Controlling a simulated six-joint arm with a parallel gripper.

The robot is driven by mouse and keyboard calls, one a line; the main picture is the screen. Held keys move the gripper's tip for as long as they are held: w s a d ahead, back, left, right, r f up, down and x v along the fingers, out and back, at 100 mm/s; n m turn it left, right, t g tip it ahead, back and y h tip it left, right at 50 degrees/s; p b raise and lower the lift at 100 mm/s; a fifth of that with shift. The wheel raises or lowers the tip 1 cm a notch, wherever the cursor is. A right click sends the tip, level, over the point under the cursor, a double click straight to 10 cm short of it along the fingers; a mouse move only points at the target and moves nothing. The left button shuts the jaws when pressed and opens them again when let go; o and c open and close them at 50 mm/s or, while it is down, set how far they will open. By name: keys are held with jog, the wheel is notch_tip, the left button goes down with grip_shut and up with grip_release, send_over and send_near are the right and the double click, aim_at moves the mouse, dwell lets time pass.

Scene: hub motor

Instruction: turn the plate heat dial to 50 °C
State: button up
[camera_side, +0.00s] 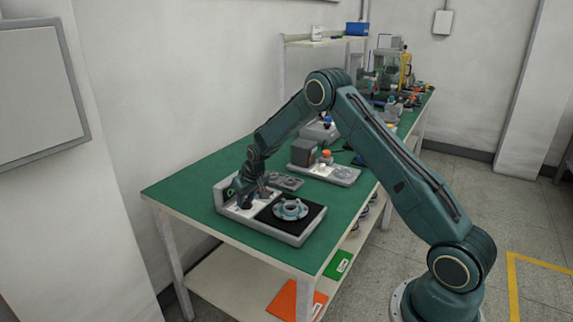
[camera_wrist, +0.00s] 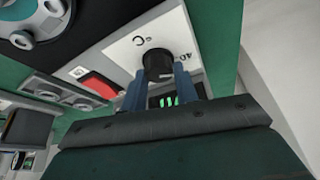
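The plate heat dial (camera_wrist: 157,64) is a round black knob on a white panel of the hot plate unit. Printed marks surround it; one looks like 40, to its right. My gripper (camera_wrist: 160,72) has its two blue fingers at the knob's left and right sides, close against it; whether they press on it I cannot tell. The dial's pointer is not clear. A small display (camera_wrist: 163,101) with green digits shows partly between the fingers, too cut off to read. In the side view my gripper (camera_side: 249,201) is down at the panel and hides the dial.
A metal ring-shaped hub part (camera_side: 290,209) sits on the black plate (camera_side: 300,227) beside the panel. A red switch (camera_wrist: 100,86) lies left of the dial. A grey tray (camera_side: 342,177) with parts stands behind on the green bench (camera_side: 190,187). The bench's front left is clear.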

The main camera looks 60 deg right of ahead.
jog(key=shift+m, duration=0.3)
jog(key=m, duration=0.2)
jog(key=m+h, duration=0.1)
jog(key=m, duration=0.1)
jog(key=shift+a+g+h, duration=0.1)
jog(key=shift+g+h, duration=0.2)
jog(key=shift+g, duration=0.1)
jog(key=m+g+h, duration=0.1)
jog(key=m, duration=0.3)
dwell(0.4)
jog(key=o, duration=1)
jog(key=shift+w, duration=0.1)
jog(key=shift+r, duration=0.15)
jog(key=v, duration=1.3)
jog(key=shift+a+r, duration=0.2)
jog(key=shift+r, duration=0.05)
